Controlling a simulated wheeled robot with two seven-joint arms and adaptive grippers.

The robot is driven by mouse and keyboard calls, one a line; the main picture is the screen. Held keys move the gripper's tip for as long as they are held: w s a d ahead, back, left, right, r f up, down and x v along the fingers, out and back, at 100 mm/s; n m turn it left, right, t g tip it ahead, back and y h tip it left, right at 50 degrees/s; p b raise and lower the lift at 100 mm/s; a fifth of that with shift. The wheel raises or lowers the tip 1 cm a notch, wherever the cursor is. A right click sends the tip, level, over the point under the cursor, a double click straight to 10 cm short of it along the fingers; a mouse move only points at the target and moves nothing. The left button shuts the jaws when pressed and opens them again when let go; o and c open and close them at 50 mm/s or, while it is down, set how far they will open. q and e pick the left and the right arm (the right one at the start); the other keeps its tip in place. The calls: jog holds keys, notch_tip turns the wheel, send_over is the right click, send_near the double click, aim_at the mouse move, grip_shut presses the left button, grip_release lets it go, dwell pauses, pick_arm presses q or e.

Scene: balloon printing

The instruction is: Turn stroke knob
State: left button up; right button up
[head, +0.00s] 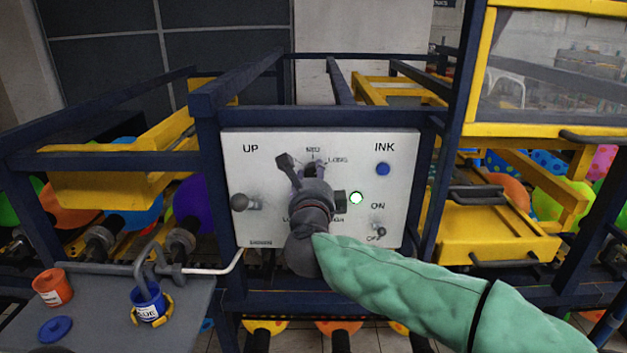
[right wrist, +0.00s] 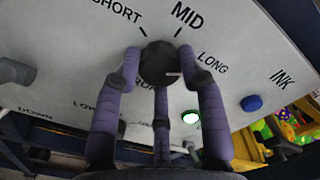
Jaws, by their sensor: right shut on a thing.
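The stroke knob (right wrist: 160,64) is a dark round knob on the white control panel (head: 265,146), with SHORT, MID and LONG printed around it. A pale mark on the knob's face points right, toward the LONG side. My right gripper (right wrist: 162,78) is shut on the stroke knob, with fingers on its left and right sides and another below. In the head view my right gripper (head: 312,180) and its wrist hide most of the knob. My left gripper is not in view.
The panel also carries an UP/DOWN lever (head: 241,202), a blue INK button (head: 382,169), a lit green button (head: 356,198) and an ON/OFF switch (head: 379,231). A blue cup (head: 149,302) and an orange jar (head: 52,287) stand on a grey shelf at lower left.

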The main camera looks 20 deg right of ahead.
jog(key=shift+a+f, duration=0.1)
jog(key=shift+a, duration=0.05)
jog(key=o, duration=1.1)
jog(key=shift+w+a, duration=0.1)
jog(key=shift+o, duration=0.2)
jog(key=v, duration=1.2)
